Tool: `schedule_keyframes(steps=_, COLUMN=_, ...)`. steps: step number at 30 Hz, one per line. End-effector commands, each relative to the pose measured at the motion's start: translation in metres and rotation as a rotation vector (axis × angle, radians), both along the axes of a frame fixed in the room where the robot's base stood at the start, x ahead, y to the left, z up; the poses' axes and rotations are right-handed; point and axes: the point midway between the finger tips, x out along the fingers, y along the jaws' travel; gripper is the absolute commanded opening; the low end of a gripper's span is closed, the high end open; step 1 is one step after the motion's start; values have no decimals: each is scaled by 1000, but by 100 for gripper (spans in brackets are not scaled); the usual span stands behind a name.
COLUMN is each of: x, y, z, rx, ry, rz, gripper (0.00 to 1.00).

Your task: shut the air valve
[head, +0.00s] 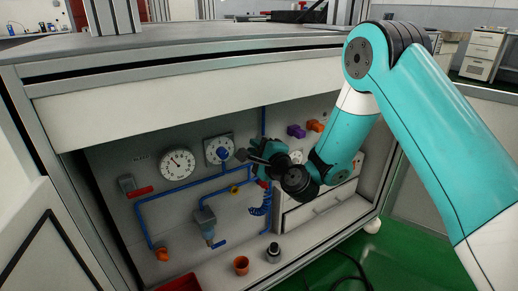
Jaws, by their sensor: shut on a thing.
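My gripper (252,157) is inside the open bay under the bench, shut, in front of the vertical blue air pipe (263,122). Its dark fingers point left, close to the right-hand gauge (219,150). They and the wrist hide most of the fitting on the pipe, which appears to be the air valve; I cannot see its handle's angle clearly. A small red part (262,183) shows just below the gripper. A yellow part (234,189) sits on the blue line to the lower left.
A left gauge (177,164), a red-levered switch (140,192) and a grey fitting with a blue lever (205,220) are on the back panel. An orange cup (241,265) and a dark-topped fitting (273,252) stand on the bay floor. The bench edge overhangs the bay.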

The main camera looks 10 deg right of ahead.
Motion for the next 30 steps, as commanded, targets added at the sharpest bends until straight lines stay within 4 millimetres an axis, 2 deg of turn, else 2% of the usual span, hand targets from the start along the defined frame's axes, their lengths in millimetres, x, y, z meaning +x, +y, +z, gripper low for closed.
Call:
schedule_keyframes(steps=3, x=-2, y=1, z=-9, rx=-90, ry=-25, rz=0, gripper=0)
schedule_keyframes(steps=15, x=-2, y=3, z=-20, rx=-302, ry=-92, rz=1, gripper=0)
schedule_keyframes(steps=30, x=-2, y=3, z=-22, rx=-351, ry=-107, rz=1, gripper=0)
